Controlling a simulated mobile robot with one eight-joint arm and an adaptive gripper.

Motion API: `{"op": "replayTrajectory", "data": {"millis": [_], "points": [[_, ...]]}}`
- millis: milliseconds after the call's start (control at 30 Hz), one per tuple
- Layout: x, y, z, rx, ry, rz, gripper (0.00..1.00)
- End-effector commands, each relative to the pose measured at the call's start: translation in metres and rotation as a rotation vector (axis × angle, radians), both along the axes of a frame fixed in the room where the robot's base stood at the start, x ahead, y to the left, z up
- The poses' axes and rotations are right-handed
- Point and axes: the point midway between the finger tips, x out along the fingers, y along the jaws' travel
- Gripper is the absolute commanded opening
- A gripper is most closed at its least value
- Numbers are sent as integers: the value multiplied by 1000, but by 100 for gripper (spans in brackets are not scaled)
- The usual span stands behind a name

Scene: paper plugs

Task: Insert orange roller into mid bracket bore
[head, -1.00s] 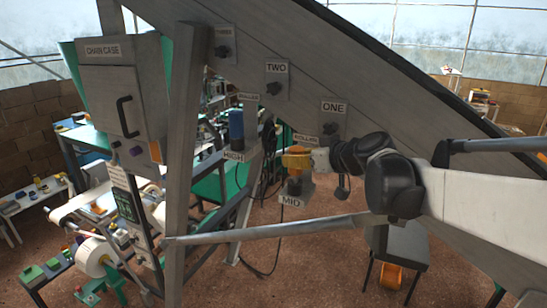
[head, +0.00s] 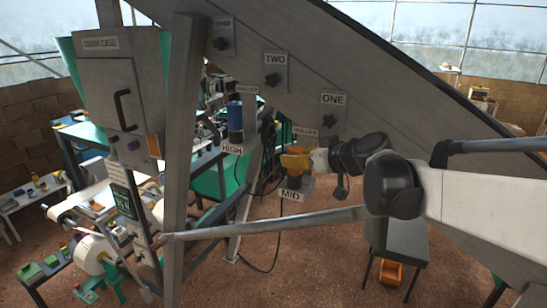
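The mid bracket (head: 294,182) hangs low on the frame by the label MID (head: 291,195). My gripper (head: 300,160) is at the end of my arm, just above this bracket. An orange-yellow shape shows at the gripper, directly over the bracket. I cannot tell whether it is the orange roller or part of the gripper. The finger gap and the bracket's bore are too small or hidden to make out. I also cannot tell whether the orange-yellow shape touches the bracket.
A blue roller (head: 235,122) stands upright by the label HIGH (head: 231,150). A grey post (head: 181,165) stands left. An orange bin-like object (head: 391,273) is under a grey stand.

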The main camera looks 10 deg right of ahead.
Motion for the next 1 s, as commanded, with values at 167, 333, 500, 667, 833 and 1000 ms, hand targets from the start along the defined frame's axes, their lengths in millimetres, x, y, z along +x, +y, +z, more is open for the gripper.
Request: {"op": "replayTrajectory", "data": {"millis": [167, 333, 500, 667, 833, 1000], "points": [[0, 0, -3, 0, 0, 0, 1], [0, 0, -3, 0, 0, 0, 57], [0, 0, -3, 0, 0, 0, 57], [-3, -1, -1, 0, 0, -1, 57], [-24, -11, 8, 1, 0, -3, 57], [-57, -27, 23, 1, -1, -4, 57]]}}
